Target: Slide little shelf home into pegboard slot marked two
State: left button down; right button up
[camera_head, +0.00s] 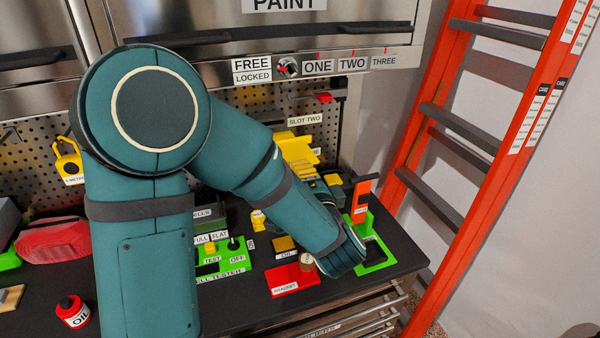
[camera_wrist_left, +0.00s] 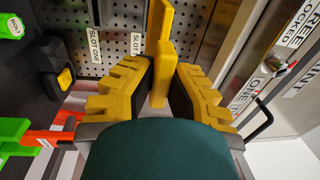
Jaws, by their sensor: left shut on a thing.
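The little shelf is a yellow piece (camera_head: 297,146) in front of the pegboard (camera_head: 262,103), just below and left of the SLOT TWO label (camera_head: 305,119). In the left wrist view the yellow shelf (camera_wrist_left: 160,62) stands between the fingers of my left gripper (camera_wrist_left: 162,84), with the pegboard (camera_wrist_left: 115,22) behind. My left gripper (camera_head: 303,166) is shut on the shelf. The SLOT TWO label (camera_wrist_left: 137,60) and SLOT ONE label (camera_wrist_left: 94,45) lie left of the shelf there. The slot itself and any contact with it cannot be made out. My right gripper is not in view.
A FREE/LOCKED knob (camera_head: 287,66) sits above. An orange piece stands in a green holder (camera_head: 378,256) at the bench's right. A red bracket base (camera_head: 293,279), green tester (camera_head: 232,266) and oil bottle (camera_head: 73,312) stand on the bench. An orange ladder (camera_head: 428,130) stands right.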

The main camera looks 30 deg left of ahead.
aim_at(283, 145)
pick_arm(q)
jog(key=shift+f+p+x, duration=0.2)
jog(key=shift+p+x, duration=0.4)
jog(key=shift+x, duration=1.8)
jog(key=shift+p, duration=0.8)
jog(key=shift+f+p+x, duration=0.15)
jog(key=shift+p+x, duration=0.3)
jog(key=shift+x, duration=1.15)
jog(key=shift+f+p+x, duration=0.15)
jog(key=shift+p+x, duration=0.25)
jog(key=shift+x, duration=1.15)
jog(key=c, duration=1)
grip_release()
jog(key=shift+d, duration=0.1)
jog(key=v, duration=1.1)
jog(key=shift+s+d, duration=0.25)
jog(key=shift+s, duration=0.1)
